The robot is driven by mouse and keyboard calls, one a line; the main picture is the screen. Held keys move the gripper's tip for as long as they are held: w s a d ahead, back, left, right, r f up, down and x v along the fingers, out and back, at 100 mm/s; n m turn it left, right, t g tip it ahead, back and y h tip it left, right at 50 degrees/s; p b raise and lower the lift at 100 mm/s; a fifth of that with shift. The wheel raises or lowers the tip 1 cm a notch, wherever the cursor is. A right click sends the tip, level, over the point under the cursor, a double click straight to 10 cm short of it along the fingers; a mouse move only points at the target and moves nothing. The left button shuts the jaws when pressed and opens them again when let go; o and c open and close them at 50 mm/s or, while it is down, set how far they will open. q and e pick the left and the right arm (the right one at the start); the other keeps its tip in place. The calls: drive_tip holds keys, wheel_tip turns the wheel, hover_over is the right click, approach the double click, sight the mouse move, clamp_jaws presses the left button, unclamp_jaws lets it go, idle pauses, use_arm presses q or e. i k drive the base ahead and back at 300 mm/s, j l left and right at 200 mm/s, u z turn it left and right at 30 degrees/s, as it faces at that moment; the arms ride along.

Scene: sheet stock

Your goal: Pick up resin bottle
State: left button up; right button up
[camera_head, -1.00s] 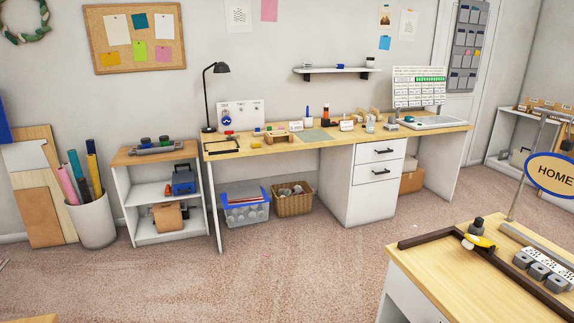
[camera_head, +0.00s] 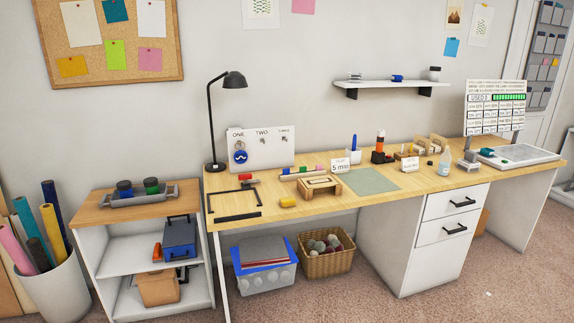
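A small pale, translucent bottle (camera_head: 445,162) stands upright on the right half of the wooden desk (camera_head: 330,221), behind the drawer unit's front edge. It looks like the resin bottle, but its label is too small to read. Small items stand close by it on both sides. Neither of my grippers shows in the head view.
A low shelf unit (camera_head: 91,217) stands left.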

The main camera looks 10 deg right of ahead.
sight(446, 160)
drive_tip(key=i+l+z, duration=0.15)
drive_tip(key=i+z, duration=0.25)
drive_tip(key=i, duration=0.15)
drive_tip(key=i+z, duration=0.35)
drive_tip(key=i, duration=0.2)
drive_tip(key=i+j+z, duration=0.15)
drive_tip(key=i+z, duration=0.25)
drive_tip(key=i, duration=0.2)
